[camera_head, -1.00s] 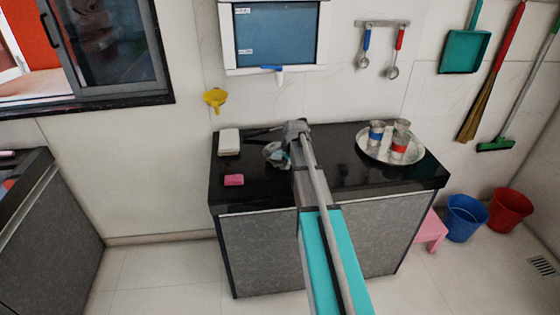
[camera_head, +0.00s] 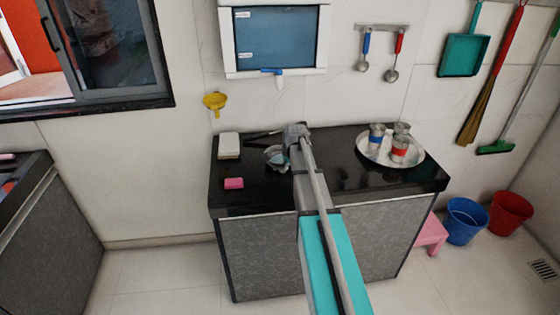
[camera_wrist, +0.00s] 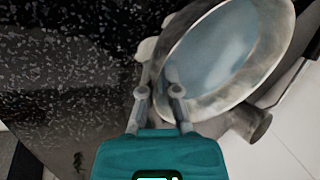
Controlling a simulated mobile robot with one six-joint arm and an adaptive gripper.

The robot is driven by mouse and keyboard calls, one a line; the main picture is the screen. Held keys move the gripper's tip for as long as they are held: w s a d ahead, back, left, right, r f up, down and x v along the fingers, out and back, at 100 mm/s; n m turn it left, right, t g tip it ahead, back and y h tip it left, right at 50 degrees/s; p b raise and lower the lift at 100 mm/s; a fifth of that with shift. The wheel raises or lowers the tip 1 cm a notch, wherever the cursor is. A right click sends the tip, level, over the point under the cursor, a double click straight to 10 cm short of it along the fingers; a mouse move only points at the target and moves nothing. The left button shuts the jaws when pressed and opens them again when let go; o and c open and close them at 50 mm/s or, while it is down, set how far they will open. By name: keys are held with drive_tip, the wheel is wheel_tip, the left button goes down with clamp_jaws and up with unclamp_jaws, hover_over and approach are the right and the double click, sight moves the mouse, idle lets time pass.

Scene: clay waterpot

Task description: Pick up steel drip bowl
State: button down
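The steel drip bowl (camera_wrist: 220,50) fills the upper right of the wrist view, with its round mouth and pale bluish inside showing. In the head view the bowl (camera_head: 274,157) is on the black counter, partly hidden by my arm. My gripper (camera_wrist: 159,91) is at the bowl's near left rim. Its two fingertips are apart, with one outside the rim and the other over its inner side. I cannot tell whether either finger touches the metal.
The black counter (camera_head: 265,195) also holds a pink block (camera_head: 234,183), a white block (camera_head: 229,145) and a round steel tray (camera_head: 375,157) with cups (camera_head: 399,149). The wall stands close behind. The counter's front is fairly clear left of my arm.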

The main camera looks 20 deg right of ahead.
drive_tip(key=shift+r, duration=0.2)
idle(0.4)
wheel_tip(320, 180, up, 2)
drive_tip(key=shift+r+p, duration=0.1)
drive_tip(key=shift+p, duration=1.15)
drive_tip(key=s+a+r+p, duration=0.4)
drive_tip(key=s+r+p, duration=0.6)
drive_tip(key=s, duration=0.3)
drive_tip(key=shift+a+r, duration=0.2)
drive_tip(key=shift+a, duration=0.2)
drive_tip(key=shift+s, duration=0.1)
